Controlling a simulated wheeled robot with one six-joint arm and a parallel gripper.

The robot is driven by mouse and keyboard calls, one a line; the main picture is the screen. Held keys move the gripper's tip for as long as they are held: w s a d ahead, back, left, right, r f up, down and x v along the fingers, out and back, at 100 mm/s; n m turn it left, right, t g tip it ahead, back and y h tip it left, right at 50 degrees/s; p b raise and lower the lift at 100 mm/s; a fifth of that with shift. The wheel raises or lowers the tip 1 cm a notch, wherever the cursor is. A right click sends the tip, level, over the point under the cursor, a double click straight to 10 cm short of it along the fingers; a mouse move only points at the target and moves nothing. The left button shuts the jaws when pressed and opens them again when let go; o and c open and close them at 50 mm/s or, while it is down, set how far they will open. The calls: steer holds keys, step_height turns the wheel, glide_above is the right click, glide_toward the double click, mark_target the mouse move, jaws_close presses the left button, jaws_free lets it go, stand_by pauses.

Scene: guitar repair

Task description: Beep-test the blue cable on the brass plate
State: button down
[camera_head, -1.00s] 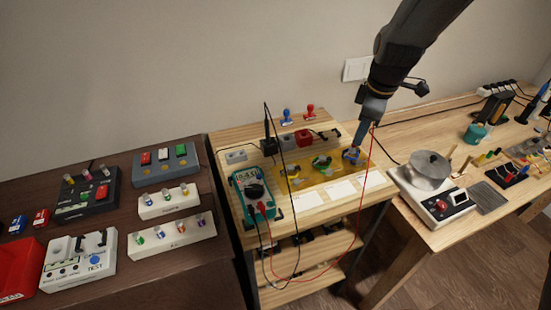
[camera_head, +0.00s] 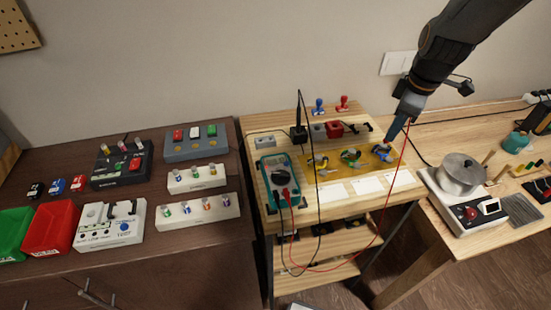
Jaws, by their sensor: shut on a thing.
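The brass plate (camera_head: 335,172) lies on the light wooden bench and bears several small cable coils. The blue cable (camera_head: 384,153) is at its right end, the green cable (camera_head: 350,157) is left of it, and a yellowish one (camera_head: 319,163) is at the left. My gripper (camera_head: 401,117) points down above the blue cable, shut on a slim probe (camera_head: 393,131) with a red lead. The probe's tip is close to the blue cable; I cannot tell if they touch. The teal multimeter (camera_head: 281,181) stands left of the plate; its display is unreadable. A black probe (camera_head: 298,130) stands upright behind it.
White cards (camera_head: 368,184) lie in front of the plate. Red and grey blocks (camera_head: 334,129) and two stamps (camera_head: 343,103) stand behind it. The red lead (camera_head: 379,236) hangs over the bench's front. A scale with a metal pot (camera_head: 461,175) stands right.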

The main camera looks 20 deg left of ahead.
steer(key=shift+r+p, duration=2)
steer(key=shift+r, duration=0.95)
steer(key=shift+f, duration=0.1)
